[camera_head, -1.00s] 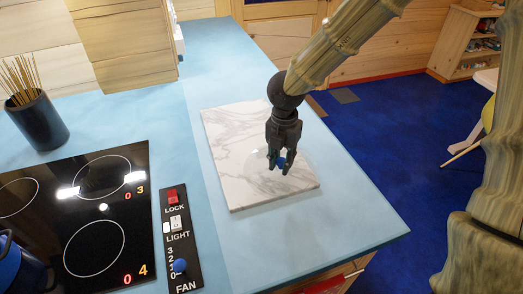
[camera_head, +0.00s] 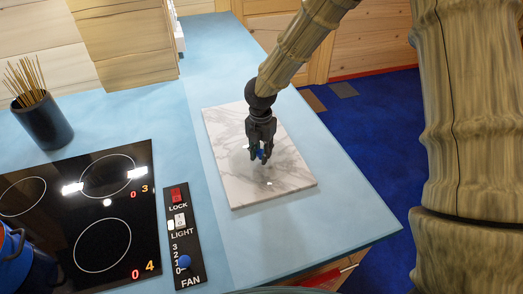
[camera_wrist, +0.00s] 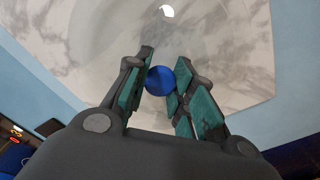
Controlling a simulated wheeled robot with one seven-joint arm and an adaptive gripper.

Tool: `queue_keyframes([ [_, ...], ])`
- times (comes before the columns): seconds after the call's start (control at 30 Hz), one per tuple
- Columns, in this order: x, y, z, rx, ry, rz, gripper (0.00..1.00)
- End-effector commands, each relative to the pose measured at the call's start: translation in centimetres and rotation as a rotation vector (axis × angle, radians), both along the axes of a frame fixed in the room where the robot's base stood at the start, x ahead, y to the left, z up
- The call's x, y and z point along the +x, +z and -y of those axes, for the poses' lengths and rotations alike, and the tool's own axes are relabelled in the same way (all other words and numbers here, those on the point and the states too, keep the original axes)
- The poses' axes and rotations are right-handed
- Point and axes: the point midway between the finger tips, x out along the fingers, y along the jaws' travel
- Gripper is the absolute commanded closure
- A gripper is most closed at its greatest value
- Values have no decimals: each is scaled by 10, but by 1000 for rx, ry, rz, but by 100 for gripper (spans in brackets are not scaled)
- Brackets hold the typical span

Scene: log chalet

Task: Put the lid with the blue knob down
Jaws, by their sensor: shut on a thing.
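The lid is clear glass and hard to make out; its blue knob (camera_head: 260,154) shows at the fingertips of my gripper (camera_head: 259,157) in the head view. In the wrist view, my gripper (camera_wrist: 162,84) is shut on the round blue knob (camera_wrist: 160,80), with a finger on each side. A white marble board (camera_head: 290,187) lies on the blue counter under the lid. A bright glint and faint curves of the glass show over the board (camera_wrist: 255,62). I cannot tell whether the rim touches the board.
A black cooktop (camera_head: 125,235) lies left of the board, beside a control strip (camera_head: 183,245) with a blue fan knob. A blue pot (camera_head: 15,265) is at the lower left edge. A dark holder of sticks (camera_head: 44,122) stands behind. Bare blue counter (camera_head: 335,212) surrounds the board.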

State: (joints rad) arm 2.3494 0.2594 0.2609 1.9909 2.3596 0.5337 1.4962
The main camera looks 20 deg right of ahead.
Motion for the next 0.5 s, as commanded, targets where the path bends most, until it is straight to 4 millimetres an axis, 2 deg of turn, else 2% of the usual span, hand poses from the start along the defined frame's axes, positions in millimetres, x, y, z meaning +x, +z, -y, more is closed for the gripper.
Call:
queue_keyframes([
  [0.4,0,-6,0,1,0,1,100],
  [0.43,0,-6,0,1,0,1,74],
  [0.5,0,-6,0,1,0,1,61],
])
